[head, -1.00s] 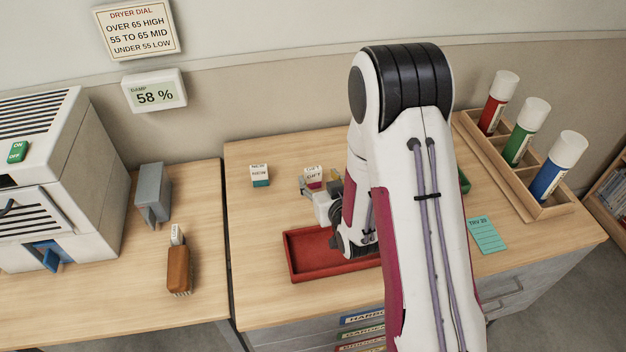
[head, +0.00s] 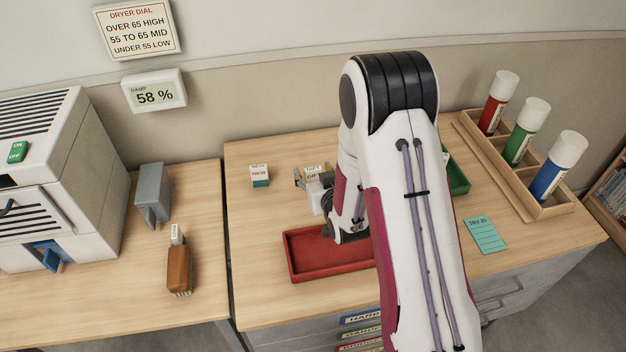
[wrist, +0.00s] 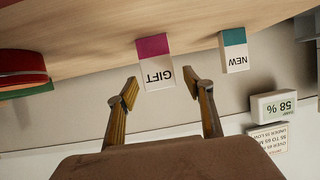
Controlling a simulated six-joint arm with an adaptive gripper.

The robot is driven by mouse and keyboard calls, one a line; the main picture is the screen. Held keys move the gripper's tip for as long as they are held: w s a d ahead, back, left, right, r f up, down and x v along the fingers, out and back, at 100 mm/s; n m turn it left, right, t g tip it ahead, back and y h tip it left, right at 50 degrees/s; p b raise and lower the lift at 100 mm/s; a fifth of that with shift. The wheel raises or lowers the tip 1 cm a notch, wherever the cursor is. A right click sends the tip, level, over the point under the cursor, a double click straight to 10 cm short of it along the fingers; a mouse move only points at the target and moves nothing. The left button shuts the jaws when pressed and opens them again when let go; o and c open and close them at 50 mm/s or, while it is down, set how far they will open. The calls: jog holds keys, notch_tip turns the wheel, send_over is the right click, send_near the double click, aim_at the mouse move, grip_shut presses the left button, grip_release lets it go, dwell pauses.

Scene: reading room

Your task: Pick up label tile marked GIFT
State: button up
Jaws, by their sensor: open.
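The GIFT tile (wrist: 158,75) is white with a magenta band and appears upside down in the wrist view. It stands on the desk, with its lettered face towards the wrist camera. In the head view the GIFT tile (head: 314,169) is partly hidden behind my gripper (head: 306,183). My gripper (wrist: 161,88) is open, with one fingertip to each side of the tile in the wrist view. I cannot tell whether the fingertips reach past its face, and no grip on it shows.
The teal-banded NEW tile (head: 259,175) stands to the left, also in the wrist view (wrist: 234,52). A red tray (head: 303,274) lies in front, a green tray (head: 460,181) to the right. A bottle rack (head: 535,207) is farther right. Bare desk lies left of the red tray.

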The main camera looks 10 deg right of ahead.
jog(key=shift+c, duration=0.2)
jog(key=c, duration=1.2)
jog(key=shift+o, duration=0.2)
jog(key=shift+r, duration=0.2)
notch_tip(320, 180, up, 10)
jog(key=shift+f, duration=0.2)
